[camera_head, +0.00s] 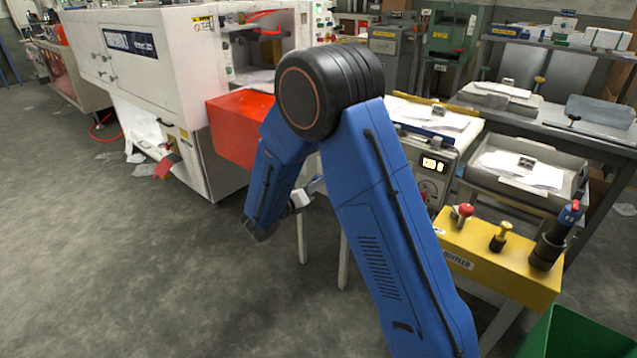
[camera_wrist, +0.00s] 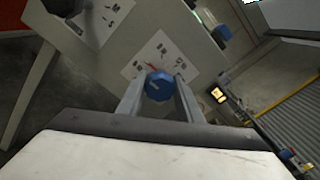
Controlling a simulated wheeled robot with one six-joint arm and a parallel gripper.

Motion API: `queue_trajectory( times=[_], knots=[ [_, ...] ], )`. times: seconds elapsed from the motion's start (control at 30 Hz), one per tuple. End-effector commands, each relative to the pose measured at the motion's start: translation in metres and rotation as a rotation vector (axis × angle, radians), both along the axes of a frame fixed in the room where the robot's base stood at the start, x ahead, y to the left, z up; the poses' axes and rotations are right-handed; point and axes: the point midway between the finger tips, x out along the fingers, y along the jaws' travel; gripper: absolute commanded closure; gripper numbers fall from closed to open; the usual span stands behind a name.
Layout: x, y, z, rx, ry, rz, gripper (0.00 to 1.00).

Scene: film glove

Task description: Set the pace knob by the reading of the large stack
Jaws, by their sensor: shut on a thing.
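In the wrist view a blue faceted knob (camera_wrist: 159,82) with a pale pointer mark sits on a light grey panel (camera_wrist: 110,65). My gripper (camera_wrist: 158,97) has one finger on each side of the knob and is shut on it. A white plate with dark printed marks (camera_wrist: 160,52) lies around the knob; the marks are too small to read. In the head view my gripper (camera_head: 316,185) shows only in part, and my arm hides the knob. Paper stacks lie on a machine top (camera_head: 455,120) and in a grey tray (camera_head: 525,175). A lit display (camera_head: 433,164) is on the machine front; its digits are unclear.
A yellow box (camera_head: 500,262) with a red knob, a yellow knob and a dark upright handle stands at front right. A green bin (camera_head: 570,335) is below it. A white machine (camera_head: 150,55) with a red part (camera_head: 240,125) stands left. The floor at left is open.

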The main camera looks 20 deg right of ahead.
Motion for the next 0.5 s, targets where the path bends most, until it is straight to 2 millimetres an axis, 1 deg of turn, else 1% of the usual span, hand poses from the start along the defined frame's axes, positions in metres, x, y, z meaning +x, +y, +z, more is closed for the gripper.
queue_trajectory(
  times=[0.2, 0.5],
  knots=[
    [0.0000, 0.0006, -0.0002, -0.058, 0.081, 0.001, 0.90],
    [0.0000, 0.0007, -0.0003, -0.090, 0.125, 0.002, 0.90]
  ],
)
